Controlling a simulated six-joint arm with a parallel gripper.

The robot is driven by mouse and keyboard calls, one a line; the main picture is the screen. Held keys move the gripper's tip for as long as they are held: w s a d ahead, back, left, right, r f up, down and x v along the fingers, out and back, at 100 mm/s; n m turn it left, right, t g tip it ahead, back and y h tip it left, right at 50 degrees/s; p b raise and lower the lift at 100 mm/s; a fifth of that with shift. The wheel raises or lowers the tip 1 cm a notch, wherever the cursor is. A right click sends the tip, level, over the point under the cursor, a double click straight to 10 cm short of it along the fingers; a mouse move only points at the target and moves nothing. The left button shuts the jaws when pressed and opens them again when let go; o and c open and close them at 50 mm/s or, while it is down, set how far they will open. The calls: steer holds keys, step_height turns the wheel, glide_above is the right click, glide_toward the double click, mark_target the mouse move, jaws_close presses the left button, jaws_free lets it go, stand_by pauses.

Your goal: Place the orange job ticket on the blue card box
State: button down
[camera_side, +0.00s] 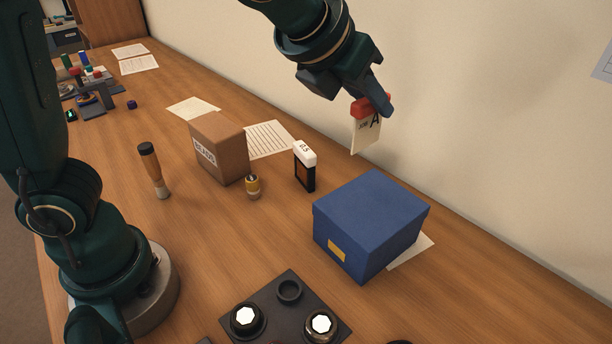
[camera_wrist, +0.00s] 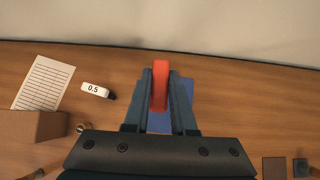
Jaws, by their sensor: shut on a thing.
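My gripper (camera_side: 374,106) is shut on the job ticket (camera_side: 366,132), a cream card with an orange-red top edge and a black letter A in the side view. The ticket hangs upright in the air, behind and above the blue card box (camera_side: 358,228), apart from it. In the wrist view the ticket's orange-red top (camera_wrist: 160,84) shows between the two fingers of my gripper (camera_wrist: 160,100). The blue card box (camera_wrist: 204,98) is below, largely hidden by the fingers. Its lid is flat and bare in the side view, with a yellow label on its front.
A black block with a white top marked 0.5 (camera_side: 305,166) stands left of the box. A brown carton (camera_side: 219,147), a small brass-coloured cylinder (camera_side: 253,187) and a wooden-handled brush (camera_side: 153,170) stand further left. A dark tray (camera_side: 285,316) with round parts lies in front. The wall is behind.

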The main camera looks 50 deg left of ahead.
mark_target(359, 151)
steer(key=shift+f, duration=4.25)
steer(key=shift+f, duration=0.15)
steer(key=c, duration=0.7)
jaws_free()
steer(key=shift+c, duration=0.2)
